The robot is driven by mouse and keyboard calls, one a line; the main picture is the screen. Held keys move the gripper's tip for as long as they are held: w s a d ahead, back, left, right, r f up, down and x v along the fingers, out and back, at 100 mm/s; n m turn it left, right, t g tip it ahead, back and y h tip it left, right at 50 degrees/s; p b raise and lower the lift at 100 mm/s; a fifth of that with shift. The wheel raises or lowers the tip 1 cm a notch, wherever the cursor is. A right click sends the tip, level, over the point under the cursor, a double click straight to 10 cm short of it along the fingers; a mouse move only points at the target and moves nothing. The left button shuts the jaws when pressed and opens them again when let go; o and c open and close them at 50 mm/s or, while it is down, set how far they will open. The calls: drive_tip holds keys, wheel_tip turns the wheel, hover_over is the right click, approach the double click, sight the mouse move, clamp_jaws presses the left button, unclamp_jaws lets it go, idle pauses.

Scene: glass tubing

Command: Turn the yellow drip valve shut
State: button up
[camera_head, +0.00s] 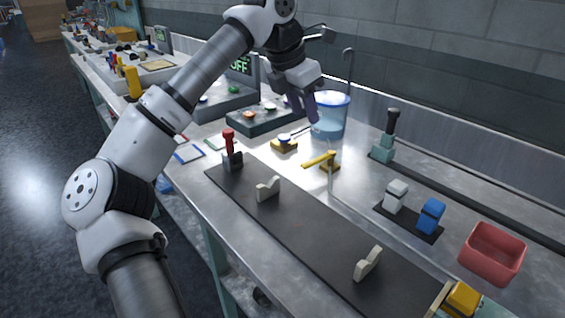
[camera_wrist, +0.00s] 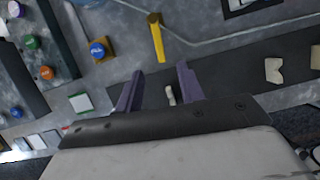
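The yellow drip valve (camera_head: 319,159) is a flat yellow lever on a small yellow base, beside a thin upright tube on the bench. In the wrist view, the yellow lever (camera_wrist: 157,40) lies ahead of my fingertips, roughly in line with the gap between them. My gripper (camera_head: 305,108) is above the bench near the blue-rimmed beaker, above and behind the valve in the head view. In the wrist view my gripper (camera_wrist: 161,70) has its two purple fingers apart with nothing gripped between them. It is not touching the valve.
A red-handled clamp (camera_head: 229,143) and cream V-blocks (camera_head: 268,190) stand on the dark strip. A red bin (camera_head: 493,254) is at the right.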

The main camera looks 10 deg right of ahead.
approach(319, 158)
drive_tip(key=p+x, duration=0.1)
drive_tip(key=x, duration=0.6)
drive_tip(key=shift+w+f, duration=0.15)
drive_tip(key=shift+f, duration=0.1)
drive_tip(key=shift+c, duration=0.2)
clamp_jaws()
